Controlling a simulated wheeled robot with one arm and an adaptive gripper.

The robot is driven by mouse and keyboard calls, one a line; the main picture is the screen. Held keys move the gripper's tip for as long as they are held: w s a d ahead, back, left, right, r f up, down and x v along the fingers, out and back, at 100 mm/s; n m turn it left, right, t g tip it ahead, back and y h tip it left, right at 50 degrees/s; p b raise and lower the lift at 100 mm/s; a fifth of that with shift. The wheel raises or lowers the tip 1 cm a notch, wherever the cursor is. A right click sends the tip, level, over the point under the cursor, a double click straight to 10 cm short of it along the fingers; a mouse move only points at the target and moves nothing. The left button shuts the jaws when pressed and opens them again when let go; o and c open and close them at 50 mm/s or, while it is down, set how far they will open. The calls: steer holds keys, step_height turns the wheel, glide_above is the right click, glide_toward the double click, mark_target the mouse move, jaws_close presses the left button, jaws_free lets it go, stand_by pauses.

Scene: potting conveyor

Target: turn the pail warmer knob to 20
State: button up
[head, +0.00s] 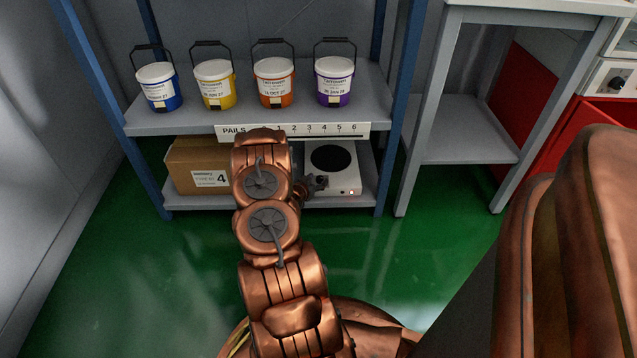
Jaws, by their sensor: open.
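The pail warmer (347,181), a white box with a round black plate on top, stands on the lower shelf at the right. A small red light shows on its front edge. Its knob cannot be made out; my arm and gripper cover the warmer's left part. My gripper (318,184) is small and dark in the head view, just at the front left of the warmer. It is open, and I see nothing held in it. Whether it touches the warmer cannot be told.
Blue (158,87), yellow (215,84), orange (274,82) and purple (334,81) pails stand on the upper shelf (375,92), above a numbered PAILS strip (340,130). A cardboard box (198,164) sits lower left. A grey table (462,135) stands right. Green floor in front is clear.

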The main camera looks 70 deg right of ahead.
mark_target(320, 179)
steer(key=shift+x, duration=1.2)
steer(key=shift+c, duration=0.2)
